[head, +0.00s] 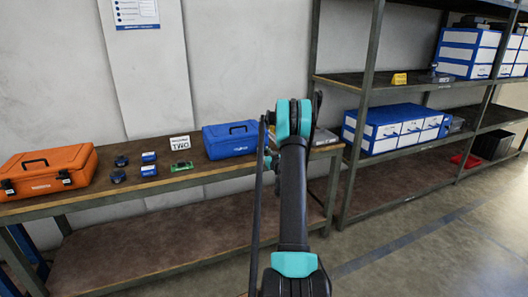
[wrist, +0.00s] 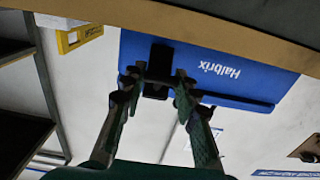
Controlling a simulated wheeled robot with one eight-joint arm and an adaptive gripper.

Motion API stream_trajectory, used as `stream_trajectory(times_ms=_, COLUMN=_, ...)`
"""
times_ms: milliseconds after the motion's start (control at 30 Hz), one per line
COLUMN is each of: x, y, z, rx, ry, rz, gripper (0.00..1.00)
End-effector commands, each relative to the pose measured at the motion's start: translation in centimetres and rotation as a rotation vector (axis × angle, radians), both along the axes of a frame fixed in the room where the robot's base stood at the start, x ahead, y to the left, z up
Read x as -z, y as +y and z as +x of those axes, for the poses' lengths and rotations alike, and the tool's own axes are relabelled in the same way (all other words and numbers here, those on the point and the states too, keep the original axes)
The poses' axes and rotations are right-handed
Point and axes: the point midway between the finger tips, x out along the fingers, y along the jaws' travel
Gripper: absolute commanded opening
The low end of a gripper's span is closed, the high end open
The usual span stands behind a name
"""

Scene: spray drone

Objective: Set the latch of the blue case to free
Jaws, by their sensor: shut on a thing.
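The blue case (head: 230,141) stands closed on the bench, its black handle on top, partly behind my arm in the head view. In the wrist view the case (wrist: 255,77) appears upside down, with white lettering on its front. A black latch (wrist: 158,56) sits on that front. My gripper (wrist: 158,80) is at the latch, a finger on either side, and is shut on it. The fingers partly cover the latch, so its exact setting cannot be told. In the head view my arm hides the gripper.
An orange case (head: 46,172) stands at the left of the bench (head: 110,208). Between the cases are small dark and blue items (head: 148,163), a green board (head: 181,166) and a white sign (head: 180,142). A shelf rack (head: 420,84) with blue-and-white boxes stands right.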

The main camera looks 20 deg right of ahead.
Motion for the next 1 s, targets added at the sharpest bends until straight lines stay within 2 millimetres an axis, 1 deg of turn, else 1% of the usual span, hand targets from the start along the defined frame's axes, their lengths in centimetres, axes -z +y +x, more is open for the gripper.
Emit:
stream_trajectory(times_ms=400, x=0.14, y=-0.03, z=-0.13, rx=0.0, ry=0.001, rz=-0.002, gripper=0.0)
stream_trajectory(times_ms=433, x=0.14, y=-0.02, z=-0.13, rx=0.0, ry=0.001, rz=-0.002, gripper=0.32)
stream_trajectory(times_ms=600, x=0.11, y=-0.02, z=-0.06, rx=0.0, ry=0.001, rz=-0.001, gripper=0.52)
stream_trajectory(times_ms=867, x=0.09, y=-0.01, z=-0.03, rx=0.0, ry=0.0, rz=-0.001, gripper=0.52)
stream_trajectory(times_ms=1000, x=0.09, y=-0.08, z=-0.8, rx=0.001, ry=0.0, rz=-0.001, gripper=0.52)
